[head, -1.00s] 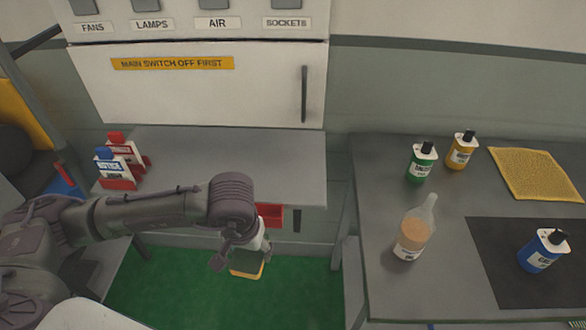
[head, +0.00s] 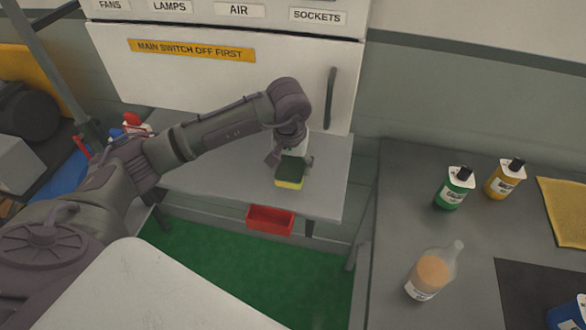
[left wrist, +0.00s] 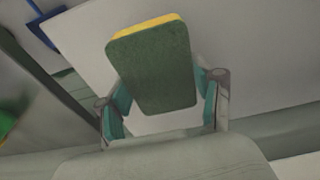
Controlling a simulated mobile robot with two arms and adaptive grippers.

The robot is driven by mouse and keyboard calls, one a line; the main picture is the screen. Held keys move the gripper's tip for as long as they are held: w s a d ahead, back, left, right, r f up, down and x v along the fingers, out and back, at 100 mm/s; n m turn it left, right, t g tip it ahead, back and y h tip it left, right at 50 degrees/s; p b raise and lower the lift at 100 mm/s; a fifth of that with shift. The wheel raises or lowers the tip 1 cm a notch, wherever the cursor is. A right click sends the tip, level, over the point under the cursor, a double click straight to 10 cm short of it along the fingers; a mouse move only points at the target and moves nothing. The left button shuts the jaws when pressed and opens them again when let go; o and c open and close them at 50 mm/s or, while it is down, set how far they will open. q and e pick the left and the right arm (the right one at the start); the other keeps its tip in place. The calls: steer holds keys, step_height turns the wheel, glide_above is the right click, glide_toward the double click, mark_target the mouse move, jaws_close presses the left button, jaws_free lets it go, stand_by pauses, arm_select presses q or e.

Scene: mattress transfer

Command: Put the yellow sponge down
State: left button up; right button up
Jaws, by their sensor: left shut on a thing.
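The yellow sponge (head: 289,182) has a dark green scouring side and a yellow side. My left gripper (head: 291,164) is shut on it, with one finger on each side. In the head view the sponge is in front of the grey side table (head: 215,178), over its front right part. I cannot tell for sure whether it touches the table top. In the left wrist view the sponge (left wrist: 155,70) shows its green face between the fingers, with a thin yellow edge at the top. My right gripper is not in view.
A red tray (head: 270,219) is below the side table's front edge. The right table holds a green bottle (head: 455,188), a yellow bottle (head: 504,180), a clear bottle (head: 431,272) and a blue bottle (head: 570,314). A white cabinet (head: 225,75) stands behind the side table.

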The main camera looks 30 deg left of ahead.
mark_target(293, 174)
arm_select(q)
steer(key=shift+w+a+f, duration=0.1)
steer(key=shift+w+f, duration=0.1)
steer(key=shift+w, duration=0.15)
steer(key=shift+w+f, duration=0.1)
steer(key=shift+f, duration=0.15)
step_height(293, 174, down, 3)
steer(key=shift+f+p, duration=0.1)
steer(key=shift+p, duration=0.85)
steer(key=shift+f, duration=0.2)
steer(key=shift+f+b, duration=0.2)
steer(key=shift+b, duration=0.15)
steer(key=o, duration=1.3)
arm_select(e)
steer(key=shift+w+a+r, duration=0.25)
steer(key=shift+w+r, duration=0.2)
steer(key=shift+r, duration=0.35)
arm_select(q)
steer(key=shift+r, duration=0.1)
